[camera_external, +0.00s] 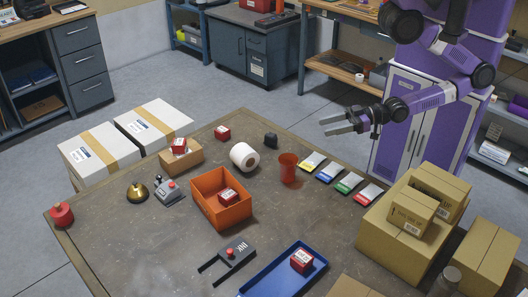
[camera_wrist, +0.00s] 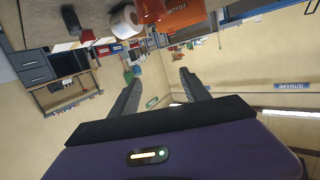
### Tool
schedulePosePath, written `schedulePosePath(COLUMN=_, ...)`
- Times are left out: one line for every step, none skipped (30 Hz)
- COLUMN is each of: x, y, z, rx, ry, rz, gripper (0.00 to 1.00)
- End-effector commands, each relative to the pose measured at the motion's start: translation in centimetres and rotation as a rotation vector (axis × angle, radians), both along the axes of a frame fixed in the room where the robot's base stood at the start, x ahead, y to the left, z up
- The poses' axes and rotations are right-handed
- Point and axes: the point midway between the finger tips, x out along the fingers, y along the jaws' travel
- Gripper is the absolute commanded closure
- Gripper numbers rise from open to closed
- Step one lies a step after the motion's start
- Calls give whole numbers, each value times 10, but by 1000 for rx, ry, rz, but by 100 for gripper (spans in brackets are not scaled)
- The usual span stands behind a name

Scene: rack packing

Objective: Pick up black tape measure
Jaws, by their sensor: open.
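The black tape measure (camera_external: 270,140) is a small dark block on the far part of the brown table (camera_external: 140,240), behind the white paper roll (camera_external: 244,156). A dark object at the upper left of the wrist view (camera_wrist: 88,37) looks like it, but is too small to be sure. My gripper (camera_external: 324,125) is open and empty. It is raised, to the right of the tape measure and well apart from it, beyond the red cup (camera_external: 288,168). In the wrist view, both fingers (camera_wrist: 160,73) are spread with nothing between them.
An orange bin (camera_external: 232,216) holding a red box, a cardboard tray (camera_external: 167,164) and coloured cards (camera_external: 330,171) lie around the table's middle. Cardboard boxes (camera_external: 385,235) stand at the right. A blue tray (camera_external: 285,283) is at the front.

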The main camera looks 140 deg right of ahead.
Motion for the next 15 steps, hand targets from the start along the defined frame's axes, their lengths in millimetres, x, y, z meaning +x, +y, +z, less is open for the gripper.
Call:
schedulePosePath(x=3, y=-13, z=-6, rx=0, ry=-5, rz=-62, gripper=45)
schedulePosePath(x=5, y=-19, z=-9, rx=2, ry=-7, rz=-95, gripper=45)
schedulePosePath(x=7, y=-28, z=-14, rx=2, ry=-7, rz=-136, gripper=45)
schedulePosePath(x=8, y=-35, z=-17, rx=4, ry=-9, rz=-167, gripper=45)
schedulePosePath(x=9, y=-42, z=-20, rx=6, ry=-7, rz=-198, gripper=45)
schedulePosePath(x=11, y=-52, z=-24, rx=8, ry=-8, rz=-238, gripper=45)
schedulePosePath(x=12, y=-59, z=-28, rx=9, ry=-5, rz=-269, gripper=45)
schedulePosePath(x=12, y=-67, z=-31, rx=11, ry=-4, rz=-299, gripper=45)
schedulePosePath(x=13, y=-78, z=-36, rx=13, ry=-1, rz=-339, gripper=45)
schedulePosePath(x=13, y=-86, z=-39, rx=14, ry=1, rz=-368, gripper=45)
schedulePosePath(x=13, y=-95, z=-43, rx=17, ry=3, rz=-397, gripper=45)
schedulePosePath(x=13, y=-107, z=-47, rx=19, ry=7, rz=-437, gripper=45)
schedulePosePath(x=12, y=-115, z=-51, rx=22, ry=13, rz=-464, gripper=45)
schedulePosePath(x=11, y=-124, z=-55, rx=23, ry=17, rz=-493, gripper=45)
schedulePosePath(x=9, y=-136, z=-60, rx=28, ry=24, rz=-528, gripper=45)
